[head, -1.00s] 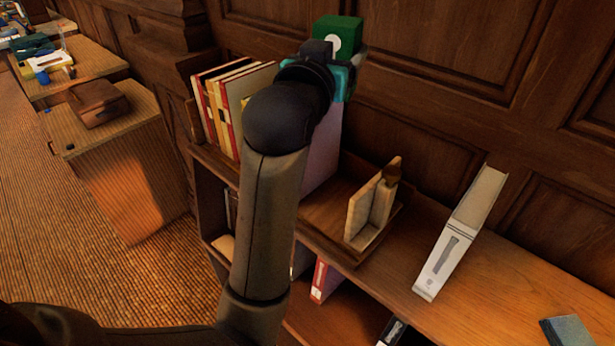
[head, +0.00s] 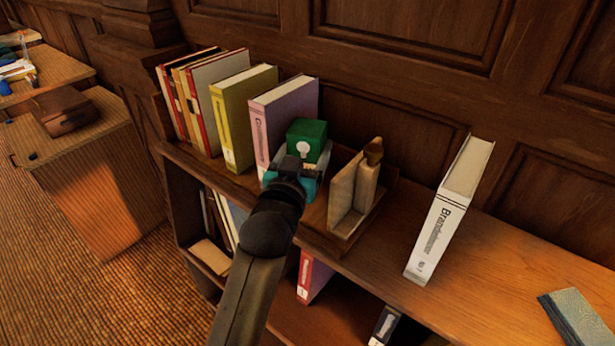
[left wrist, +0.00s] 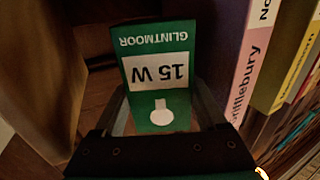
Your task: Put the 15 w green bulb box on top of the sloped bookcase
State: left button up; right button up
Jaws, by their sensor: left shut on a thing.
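The green bulb box (head: 307,139) has a white bulb mark on it. In the left wrist view the box (left wrist: 158,50) shows "15 W" and "GLINTMOOR", upside down. My left gripper (head: 297,170) is shut on it, with a finger on each side. The box is at the bookcase top (head: 440,322), between the pink book (head: 287,112) and a wooden bookend (head: 343,195). I cannot tell whether its underside touches the surface, since the gripper hides it. My right gripper is not in view.
Several books stand in the rack on the left, including a yellow-green one (head: 237,118). A white book (head: 447,210) leans right of the bookend, and a grey-blue book (head: 578,318) lies at far right. Bare wood lies between these two. Panelled wall stands behind.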

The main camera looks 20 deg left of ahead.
pick_arm(q)
jog(key=shift+f+b, duration=0.65)
jog(key=shift+f, duration=2.1)
jog(key=shift+f, duration=0.1)
jog(key=o, duration=1.1)
